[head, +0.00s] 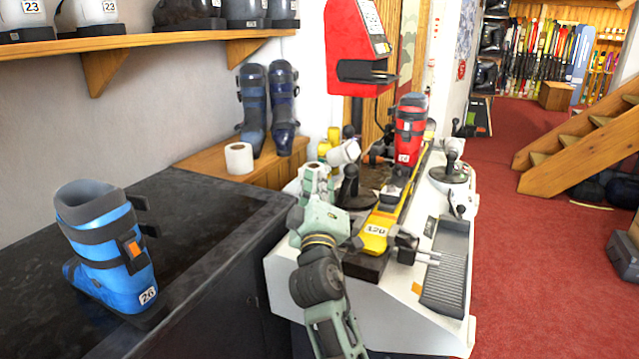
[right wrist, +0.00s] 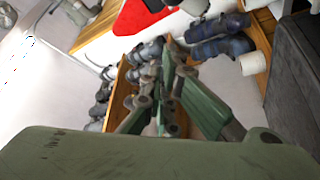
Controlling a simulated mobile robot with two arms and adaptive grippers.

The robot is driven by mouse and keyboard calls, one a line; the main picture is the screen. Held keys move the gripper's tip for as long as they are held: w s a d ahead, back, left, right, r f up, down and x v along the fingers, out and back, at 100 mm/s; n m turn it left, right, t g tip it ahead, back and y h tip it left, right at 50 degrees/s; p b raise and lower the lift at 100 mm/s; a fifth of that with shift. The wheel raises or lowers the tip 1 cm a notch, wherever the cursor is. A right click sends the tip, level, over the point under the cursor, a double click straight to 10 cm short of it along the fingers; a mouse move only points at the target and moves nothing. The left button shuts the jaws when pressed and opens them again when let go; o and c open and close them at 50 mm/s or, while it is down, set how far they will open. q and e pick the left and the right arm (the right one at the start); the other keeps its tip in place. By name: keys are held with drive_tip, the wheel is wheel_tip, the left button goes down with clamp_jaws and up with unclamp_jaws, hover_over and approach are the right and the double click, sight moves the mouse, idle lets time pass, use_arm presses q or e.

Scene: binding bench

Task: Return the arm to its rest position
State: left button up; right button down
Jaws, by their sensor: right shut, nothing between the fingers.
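My right arm rises from the bottom middle of the head view, beside the near end of the white binding bench (head: 330,290). My right gripper (head: 315,178) is at the far end of this arm, seen from behind, with its fingers mostly hidden. In the right wrist view its green fingers (right wrist: 168,60) come together, shut and empty. They point toward the wall side, with boots and the shelf beyond them. My left gripper is not in view.
A blue boot (head: 105,250) stands on the dark counter (head: 215,215) at left. Navy boots (head: 268,110) and a paper roll (head: 239,158) sit on a wooden ledge. A red boot (head: 408,140) and yellow ski (head: 378,228) are on the bench.

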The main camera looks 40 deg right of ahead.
drive_tip(key=s+a+f+m+g+y, duration=0.15)
drive_tip(key=s+a+f+y, duration=0.3)
drive_tip(key=f, duration=0.75)
drive_tip(key=s+a+f+g+y, duration=0.3)
drive_tip(key=s+a+f, duration=0.15)
drive_tip(key=f, duration=0.75)
drive_tip(key=s+a+f+g+y, duration=0.35)
drive_tip(key=s+a+f, duration=0.4)
drive_tip(key=s, duration=0.35)
drive_tip(key=s+a+f+g+y, duration=0.35)
drive_tip(key=s+a+f, duration=0.25)
drive_tip(key=s+a, duration=0.35)
wheel_tip(320, 180, down, 26)
drive_tip(key=s+g+p, duration=0.2)
drive_tip(key=s, duration=0.1)
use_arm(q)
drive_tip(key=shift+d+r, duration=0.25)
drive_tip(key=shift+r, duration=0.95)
use_arm(e)
drive_tip(key=s+d+f, duration=0.2)
drive_tip(key=s+f, duration=0.5)
drive_tip(key=s, duration=0.1)
drive_tip(key=s+d+f+g, duration=0.1)
drive_tip(key=s+f, duration=0.5)
drive_tip(key=s, duration=0.2)
drive_tip(key=shift+d+f+n, duration=0.35)
drive_tip(key=shift+f+n, duration=0.05)
drive_tip(key=shift+n, duration=0.05)
